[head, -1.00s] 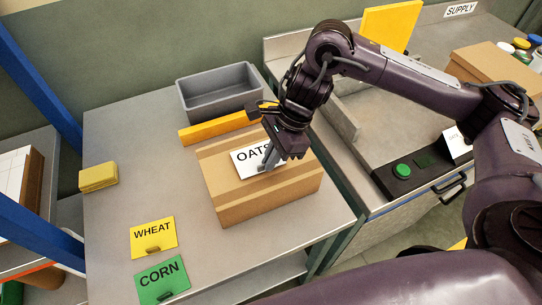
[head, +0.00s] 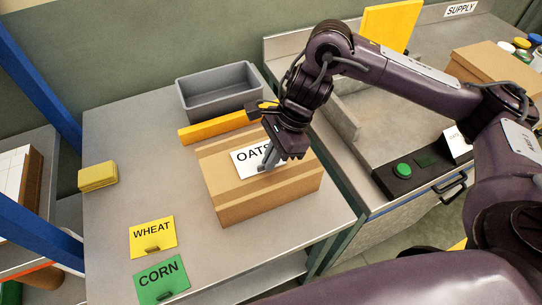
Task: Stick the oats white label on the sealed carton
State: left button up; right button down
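The white OATS label (head: 245,160) lies flat against the top of the closed brown carton (head: 255,199), left of the middle of its top face. My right gripper (head: 265,167) is right over the label and covers its right part. Its fingertips are at the label, seen from above and behind. I cannot tell whether they grip the label's tab or only press near it. My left gripper is not in view.
A yellow WHEAT label (head: 153,236) and a green CORN label (head: 162,279) lie at the table's front left. A yellow block (head: 98,176) sits at the left. A grey bin (head: 219,92) and an orange bar (head: 214,127) are behind the carton.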

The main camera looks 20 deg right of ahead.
jog(key=c, duration=1.6)
grip_release()
jog(key=shift+o, duration=0.5)
jog(key=o, duration=0.5)
notch_tip(320, 180, up, 9)
jog(key=p, duration=0.8)
